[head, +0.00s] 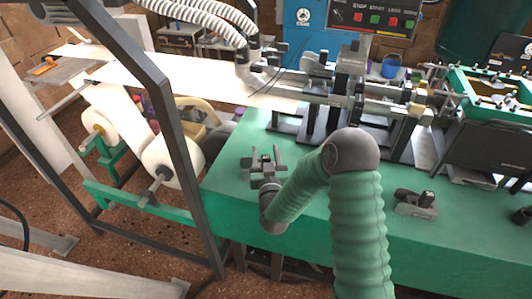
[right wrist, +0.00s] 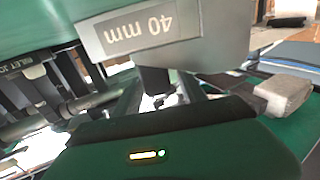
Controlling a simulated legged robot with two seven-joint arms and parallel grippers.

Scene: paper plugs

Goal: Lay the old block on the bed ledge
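My right gripper (head: 267,158) is over the green bench top, left of its middle, its two fingers spread apart. In the right wrist view, a grey block (right wrist: 215,55) with an upside-down "40 mm" label is close to the camera. A dark knob on it (right wrist: 155,80) stands between my spread fingers, with gaps on both sides. This may be the old block; in the head view my gripper mostly hides it. Another grey block with a dark knob (head: 415,204) sits on the bench to the right. My left gripper is not in view. I cannot tell which part is the bed ledge.
The machine's shafts and brackets (head: 350,85) stand along the back of the bench (head: 225,190). A paper web (head: 200,78) and paper rolls (head: 170,160) are at left, behind a dark frame post (head: 180,150). Bare bench lies around my right arm.

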